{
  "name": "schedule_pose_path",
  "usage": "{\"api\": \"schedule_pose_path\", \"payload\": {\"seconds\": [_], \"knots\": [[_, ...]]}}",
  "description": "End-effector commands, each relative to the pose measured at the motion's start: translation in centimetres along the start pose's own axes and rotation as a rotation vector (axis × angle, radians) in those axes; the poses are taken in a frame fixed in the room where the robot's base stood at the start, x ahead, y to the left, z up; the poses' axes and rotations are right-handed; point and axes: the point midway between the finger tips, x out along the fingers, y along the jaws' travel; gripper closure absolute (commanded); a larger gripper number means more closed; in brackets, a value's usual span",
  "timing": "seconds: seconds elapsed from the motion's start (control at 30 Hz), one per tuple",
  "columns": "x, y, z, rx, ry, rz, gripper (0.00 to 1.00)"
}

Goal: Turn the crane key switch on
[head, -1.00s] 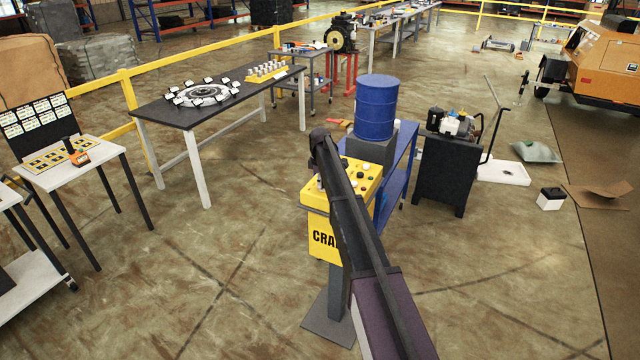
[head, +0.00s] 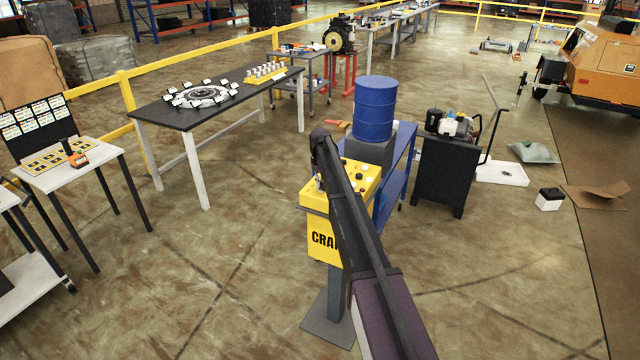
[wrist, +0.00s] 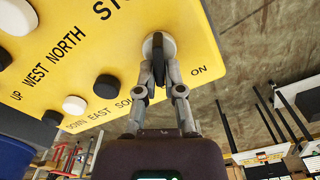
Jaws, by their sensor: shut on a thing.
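The yellow crane control box (head: 327,234) stands on a grey post in the head view, partly hidden behind my arm. Its yellow panel (wrist: 112,70) fills the upper left of the wrist view, with the key switch (wrist: 158,42) near the panel's edge. The switch has a round pale base and a dark upright key. The word ON is printed to its lower right, and a word starting with ST is to its upper left. My gripper (wrist: 159,72) is shut on the dark key. In the head view my arm hides the gripper and the switch.
Black and white buttons (wrist: 75,104) sit on the panel left of the key. A dark compressor cabinet (head: 446,178) is to the right. Floor in front is clear.

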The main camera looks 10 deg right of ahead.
Motion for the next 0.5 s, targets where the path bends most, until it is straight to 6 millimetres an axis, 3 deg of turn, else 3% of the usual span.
{"api": "schedule_pose_path", "payload": {"seconds": [0.47, 0.5], "knots": [[0.03, -0.04, 0.11, 0.021, -0.002, -0.001, 1.0], [0.03, -0.04, 0.12, 0.021, -0.002, -0.001, 0.8]]}}
